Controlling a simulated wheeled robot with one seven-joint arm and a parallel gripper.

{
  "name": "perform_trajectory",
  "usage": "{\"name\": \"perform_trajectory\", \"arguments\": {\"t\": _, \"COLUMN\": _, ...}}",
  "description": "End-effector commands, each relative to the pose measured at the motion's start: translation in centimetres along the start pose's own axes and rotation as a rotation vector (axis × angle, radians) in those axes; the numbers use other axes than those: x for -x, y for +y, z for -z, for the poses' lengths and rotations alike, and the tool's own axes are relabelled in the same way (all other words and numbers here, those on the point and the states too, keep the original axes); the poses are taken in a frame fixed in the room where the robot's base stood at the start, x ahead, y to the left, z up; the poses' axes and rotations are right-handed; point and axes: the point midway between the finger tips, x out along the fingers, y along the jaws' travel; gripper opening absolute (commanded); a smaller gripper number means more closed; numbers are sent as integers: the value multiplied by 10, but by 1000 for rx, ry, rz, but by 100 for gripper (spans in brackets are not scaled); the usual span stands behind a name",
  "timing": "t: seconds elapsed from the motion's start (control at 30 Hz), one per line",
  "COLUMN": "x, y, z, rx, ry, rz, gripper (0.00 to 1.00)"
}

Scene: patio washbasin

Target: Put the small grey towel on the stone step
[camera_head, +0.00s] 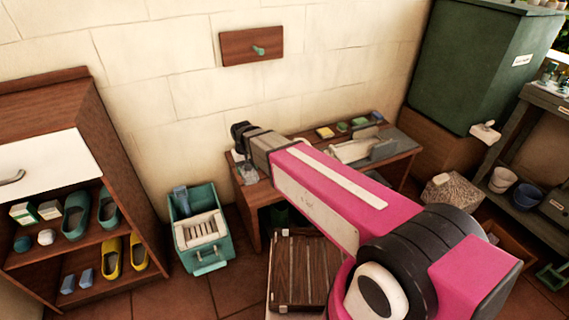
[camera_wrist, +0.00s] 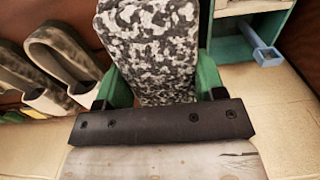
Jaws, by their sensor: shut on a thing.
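My gripper (camera_wrist: 160,78) shows in the wrist view with its two green fingers on either side of a grey-and-white speckled thing, which looks like the small grey towel (camera_wrist: 150,35). It is shut on this towel, which reaches past the top edge of the picture. In the head view my wrist is by the left end of the wooden bench, and the fingers are hard to make out. A pale speckled block that looks like the stone step (camera_head: 449,190) sits on the floor at the right, well apart from my gripper.
A teal crate (camera_head: 207,262) stands left of the wooden bench (camera_head: 402,155), which holds soaps. A shoe rack (camera_head: 82,260) is at the far left. A slatted crate (camera_head: 292,262) lies below my arm. A large green tank (camera_head: 470,65) stands behind the step, with a shelf to its right.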

Motion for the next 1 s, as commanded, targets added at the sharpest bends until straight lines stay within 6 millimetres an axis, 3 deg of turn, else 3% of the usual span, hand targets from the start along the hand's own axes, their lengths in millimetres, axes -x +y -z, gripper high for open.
{"name": "perform_trajectory", "arguments": {"t": 0.2, "x": -28, "y": 39, "z": 26, "rx": -2, "ry": -1, "rz": 0, "gripper": 35}}
{"name": "perform_trajectory", "arguments": {"t": 0.43, "x": -49, "y": 69, "z": 45, "rx": -1, "ry": -1, "rz": 0, "gripper": 35}}
{"name": "perform_trajectory", "arguments": {"t": 0.67, "x": -58, "y": 78, "z": 48, "rx": 1, "ry": 0, "rz": 0, "gripper": 35}}
{"name": "perform_trajectory", "arguments": {"t": 1.0, "x": -95, "y": 77, "z": 48, "rx": 1, "ry": -1, "rz": 0, "gripper": 35}}
